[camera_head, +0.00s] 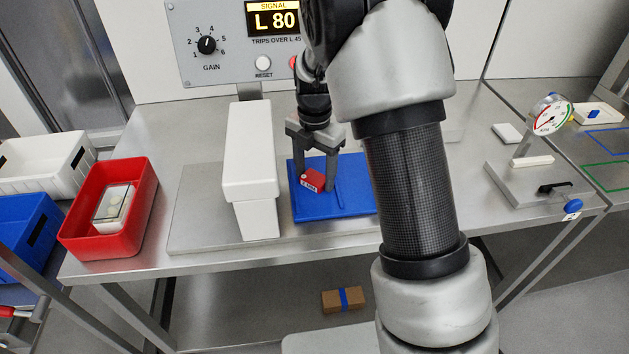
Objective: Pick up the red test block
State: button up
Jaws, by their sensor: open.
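The red test block (312,179) lies on a blue mat (345,197) in the middle of the steel table and has a small white label with dark print. My gripper (316,184) points down over the mat, with one finger on each side of the block. The fingers are apart and the block shows between them. I cannot tell whether either finger touches it. My arm hides the right part of the mat.
A tall white housing (251,170) stands just left of the mat. A red bin (104,235) holding a pale tray is at the table's left. A control panel (235,40) stands behind. A dial gauge (549,115) is at the right. A brown box (343,300) lies below the table.

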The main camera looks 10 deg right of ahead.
jog(key=c, duration=0.9)
